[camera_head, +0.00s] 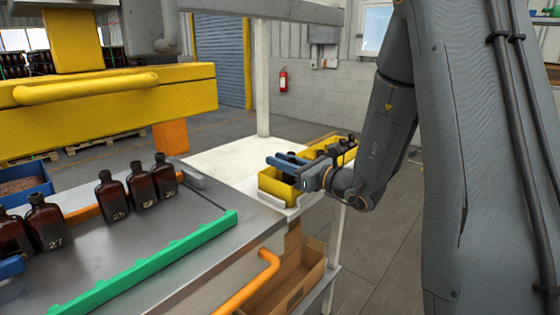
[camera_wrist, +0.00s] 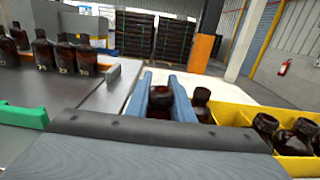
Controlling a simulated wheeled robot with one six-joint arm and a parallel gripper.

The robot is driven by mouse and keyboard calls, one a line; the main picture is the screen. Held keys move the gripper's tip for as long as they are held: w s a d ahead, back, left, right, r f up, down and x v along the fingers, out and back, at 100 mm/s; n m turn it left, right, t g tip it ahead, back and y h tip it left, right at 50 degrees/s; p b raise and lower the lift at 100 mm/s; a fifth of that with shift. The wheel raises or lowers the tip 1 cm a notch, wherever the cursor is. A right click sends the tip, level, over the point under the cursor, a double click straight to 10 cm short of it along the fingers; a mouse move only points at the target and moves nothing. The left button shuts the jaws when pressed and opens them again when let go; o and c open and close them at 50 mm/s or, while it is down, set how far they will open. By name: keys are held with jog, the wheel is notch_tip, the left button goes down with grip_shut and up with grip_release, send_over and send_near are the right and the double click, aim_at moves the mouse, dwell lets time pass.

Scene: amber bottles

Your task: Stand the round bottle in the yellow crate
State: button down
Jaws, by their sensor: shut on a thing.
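My gripper (camera_head: 285,164) reaches over the near left end of the yellow crate (camera_head: 268,184), its blue fingers level. In the wrist view my gripper (camera_wrist: 160,97) is shut on a dark amber bottle (camera_wrist: 162,98), whose rounded top shows between the fingers. The held bottle looks upright; its lower part is hidden, so I cannot tell whether it touches the crate floor. In the wrist view the yellow crate (camera_wrist: 236,113) lies to the right, with other dark bottles (camera_wrist: 270,125) in it. One more bottle (camera_wrist: 202,102) stands just right of the right finger.
Several amber bottles (camera_head: 140,186) stand on the metal bench at left, near a green toothed rail (camera_head: 150,265). A blue bin (camera_head: 25,186) is at the far left. A cardboard box (camera_head: 285,285) sits below. White tabletop (camera_head: 225,155) left of the crate is clear.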

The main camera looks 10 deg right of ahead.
jog(key=shift+f+b, duration=0.7)
jog(key=shift+f, duration=0.3)
jog(key=c, duration=1.5)
grip_release()
jog(key=shift+o, duration=0.2)
jog(key=b+v, duration=0.2)
jog(key=v, duration=0.5)
jog(key=shift+s+d, duration=0.25)
jog(key=shift+s, duration=0.05)
